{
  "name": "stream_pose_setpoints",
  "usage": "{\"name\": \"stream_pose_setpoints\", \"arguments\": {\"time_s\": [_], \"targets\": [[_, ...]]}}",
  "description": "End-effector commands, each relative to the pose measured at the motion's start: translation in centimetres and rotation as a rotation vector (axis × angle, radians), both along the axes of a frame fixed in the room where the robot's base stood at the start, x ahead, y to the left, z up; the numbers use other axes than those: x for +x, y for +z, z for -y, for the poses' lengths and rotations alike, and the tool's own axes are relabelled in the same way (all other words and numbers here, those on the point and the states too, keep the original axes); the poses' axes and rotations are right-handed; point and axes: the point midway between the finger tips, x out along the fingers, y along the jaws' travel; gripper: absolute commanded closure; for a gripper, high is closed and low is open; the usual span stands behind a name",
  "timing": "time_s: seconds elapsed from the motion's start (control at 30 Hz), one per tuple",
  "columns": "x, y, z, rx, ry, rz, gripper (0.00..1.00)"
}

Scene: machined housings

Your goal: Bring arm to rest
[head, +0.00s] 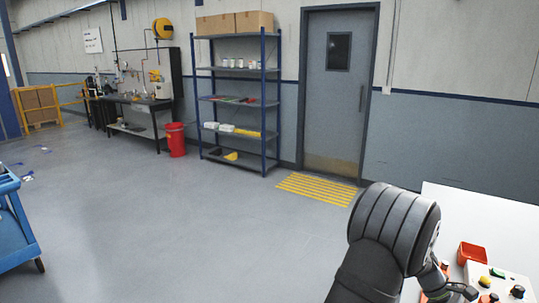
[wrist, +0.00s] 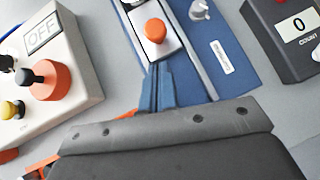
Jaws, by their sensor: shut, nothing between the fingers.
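My gripper (wrist: 163,82) shows in the wrist view as a dark grey body along the bottom with two blue fingers close together. The fingers are shut with nothing between them. They point toward a blue fixture (wrist: 232,60) with an orange button (wrist: 155,31) on a metal plate. I cannot tell how far the fingertips are above it. In the head view my dark grey arm rises at the lower right, beside a white table (head: 450,208); the fingers cannot be made out there.
An OFF display box (wrist: 70,48) with knobs stands left of the fingers, and a dark counter reading 0 (wrist: 290,50) stands right. A red bin (head: 472,254) sits on the table. A shelf rack (head: 240,103), a door (head: 337,90) and a blue cart (head: 12,228) stand farther off; open floor lies between.

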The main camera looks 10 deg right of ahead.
Motion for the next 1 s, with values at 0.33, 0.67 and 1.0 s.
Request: {"name": "stream_pose_setpoints", "arguments": {"time_s": [0.33,0.67,1.0], "targets": [[4.9,4.3,-2.8,-0.001,0.004,0.003,1.00],[5.5,5.0,-3.3,0.005,-0.002,-0.001,1.00],[1.3,0.1,-0.9,0.004,-0.001,0.001,1.00]]}}
